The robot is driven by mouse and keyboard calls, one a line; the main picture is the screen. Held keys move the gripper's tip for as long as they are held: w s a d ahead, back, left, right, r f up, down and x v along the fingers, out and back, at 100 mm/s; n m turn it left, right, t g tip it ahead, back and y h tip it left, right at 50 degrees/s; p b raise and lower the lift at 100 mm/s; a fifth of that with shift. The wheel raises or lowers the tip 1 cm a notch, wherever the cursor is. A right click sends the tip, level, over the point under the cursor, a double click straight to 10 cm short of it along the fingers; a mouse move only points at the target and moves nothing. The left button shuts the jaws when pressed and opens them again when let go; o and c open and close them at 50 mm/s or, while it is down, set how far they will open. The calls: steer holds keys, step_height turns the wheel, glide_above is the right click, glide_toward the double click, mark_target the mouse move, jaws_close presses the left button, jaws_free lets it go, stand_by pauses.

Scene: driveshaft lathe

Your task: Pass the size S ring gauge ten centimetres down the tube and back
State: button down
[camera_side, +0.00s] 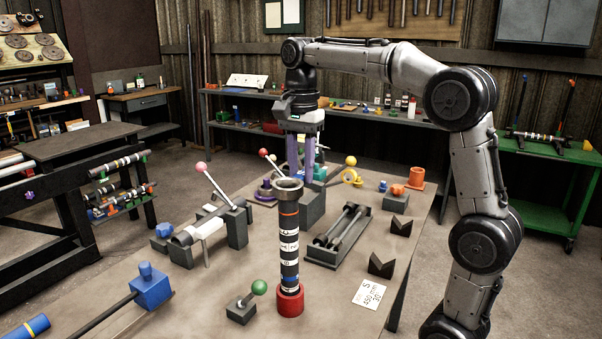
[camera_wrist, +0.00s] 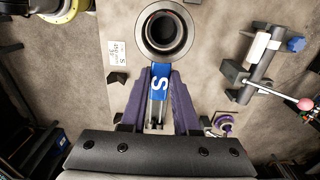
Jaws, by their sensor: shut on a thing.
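The dark tube (camera_side: 289,245) stands upright in a red foot (camera_side: 290,301) on the bench, with white and orange bands along it. A wide grey ring (camera_side: 288,184) sits at its top end; the wrist view shows this ring (camera_wrist: 189,35) from above, roughly concentric with the dark bore. A blue tab marked S (camera_wrist: 159,82) reaches from the ring's edge to my gripper (camera_wrist: 159,100). The purple fingers are shut on this tab. In the side view my gripper (camera_side: 305,172) is behind the tube top. I cannot tell whether the ring is around the tube or resting on it.
A card marked S (camera_side: 370,292) lies right of the tube. A green-knobbed lever (camera_side: 258,288) stands close at its left front. A tray with rods (camera_side: 340,238) and black V-blocks (camera_side: 381,266) are at the right. A clamp with a pink-knobbed lever (camera_side: 220,190) is at the left.

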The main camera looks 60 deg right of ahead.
steer(key=shift+r, duration=2)
